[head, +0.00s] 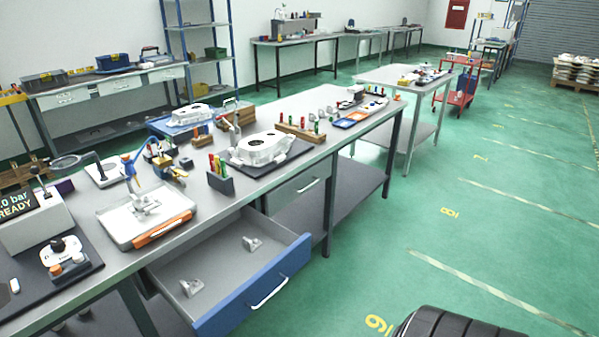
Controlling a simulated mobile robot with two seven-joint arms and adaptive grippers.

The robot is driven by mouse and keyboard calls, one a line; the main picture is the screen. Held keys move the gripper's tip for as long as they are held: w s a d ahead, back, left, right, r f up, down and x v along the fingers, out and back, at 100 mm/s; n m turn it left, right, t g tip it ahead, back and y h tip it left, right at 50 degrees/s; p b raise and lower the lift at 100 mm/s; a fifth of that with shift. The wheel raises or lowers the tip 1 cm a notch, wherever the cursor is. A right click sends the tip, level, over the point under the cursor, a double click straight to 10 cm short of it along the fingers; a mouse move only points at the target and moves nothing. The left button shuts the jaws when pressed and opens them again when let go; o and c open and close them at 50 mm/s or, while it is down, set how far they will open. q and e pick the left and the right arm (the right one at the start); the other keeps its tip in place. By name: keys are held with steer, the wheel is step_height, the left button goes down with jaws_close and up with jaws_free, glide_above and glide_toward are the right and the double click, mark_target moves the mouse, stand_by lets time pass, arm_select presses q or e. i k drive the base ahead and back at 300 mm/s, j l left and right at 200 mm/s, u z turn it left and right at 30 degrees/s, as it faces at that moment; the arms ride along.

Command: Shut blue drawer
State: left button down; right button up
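The drawer (235,306) with the blue front is pulled out from under the workbench, towards the lower right. A pale bar handle (270,292) is on its front face. Two small grey cast brackets lie inside, one near the back right (252,243) and one near the left side (191,288). Neither of my grippers shows in the head view, and nothing is seen touching the drawer.
The grey workbench (215,215) carries castings, tools and an orange-edged tray (160,232). A grey-fronted drawer (298,188) beside the blue one is shut. The green floor (400,210) right of the bench is clear. A black ribbed object (452,324) shows at the bottom edge.

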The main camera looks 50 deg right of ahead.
mark_target(237, 282)
steer(key=z, duration=1.3)
